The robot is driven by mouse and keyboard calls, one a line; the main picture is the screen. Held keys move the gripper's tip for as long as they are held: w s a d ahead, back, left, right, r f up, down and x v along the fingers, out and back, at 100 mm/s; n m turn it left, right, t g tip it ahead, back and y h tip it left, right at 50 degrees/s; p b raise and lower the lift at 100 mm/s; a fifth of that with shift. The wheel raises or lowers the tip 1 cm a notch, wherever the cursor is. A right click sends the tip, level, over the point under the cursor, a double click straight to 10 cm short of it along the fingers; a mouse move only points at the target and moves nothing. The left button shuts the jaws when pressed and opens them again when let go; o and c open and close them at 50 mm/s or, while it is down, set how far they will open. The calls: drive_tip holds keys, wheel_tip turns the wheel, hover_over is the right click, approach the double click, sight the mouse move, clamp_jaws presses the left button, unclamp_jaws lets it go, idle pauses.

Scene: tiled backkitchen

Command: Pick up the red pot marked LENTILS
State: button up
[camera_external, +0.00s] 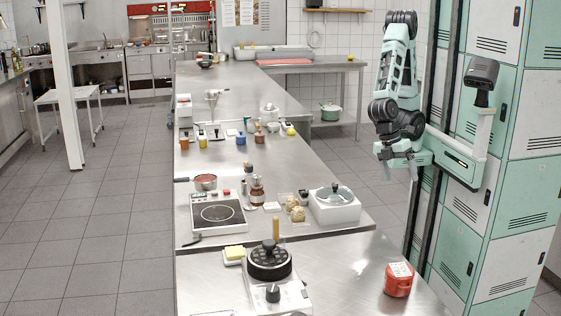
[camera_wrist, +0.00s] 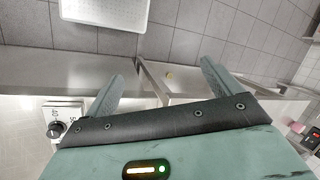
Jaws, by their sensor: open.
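A red pot (camera_external: 398,285) with a pale top stands on the near right part of the steel counter in the external view. Small marks show on its top, but I cannot read them. My gripper (camera_external: 400,174) is open and empty, high above the counter and above the pot in the picture, apart from it. In the wrist view the two fingers of my gripper (camera_wrist: 163,85) are spread wide with nothing between them. I cannot make out the pot for sure in the wrist view.
A waffle iron (camera_external: 268,262) stands left of the pot. A hotplate (camera_external: 217,214), a white appliance with a round lid (camera_external: 335,208) and several jars stand farther back. Green and white lockers (camera_external: 520,215) rise at the right. The counter around the pot is clear.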

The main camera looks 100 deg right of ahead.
drive_tip(key=w+a+r+m+g+y+p, duration=0.1)
drive_tip(key=w+a+m+y, duration=0.15)
drive_tip(key=a, duration=0.55)
drive_tip(key=w+a+r+m+g+y+p, duration=0.1)
drive_tip(key=a+m+g+y+p, duration=0.1)
drive_tip(key=a+m+y, duration=0.35)
drive_tip(key=w+a+r+m+g+y+p, duration=0.1)
drive_tip(key=w+a+m, duration=0.1)
drive_tip(key=a, duration=0.8)
drive_tip(key=w+a+f+m+t+y+p, duration=0.1)
drive_tip(key=w+a+f+m+t+y, duration=0.25)
drive_tip(key=w+m, duration=0.3)
drive_tip(key=w+a+f+m+t+y+p, duration=0.1)
drive_tip(key=w+a+f+m+t+y, duration=0.2)
drive_tip(key=w+m, duration=0.35)
drive_tip(key=p, duration=0.2)
approach(406, 283)
drive_tip(key=shift+s+a+f, duration=0.1)
drive_tip(key=shift+s+a, duration=0.15)
drive_tip(key=shift+a, duration=1.25)
drive_tip(key=shift+a+p, duration=0.85)
drive_tip(key=shift+a, duration=1.8)
drive_tip(key=c, duration=1.3)
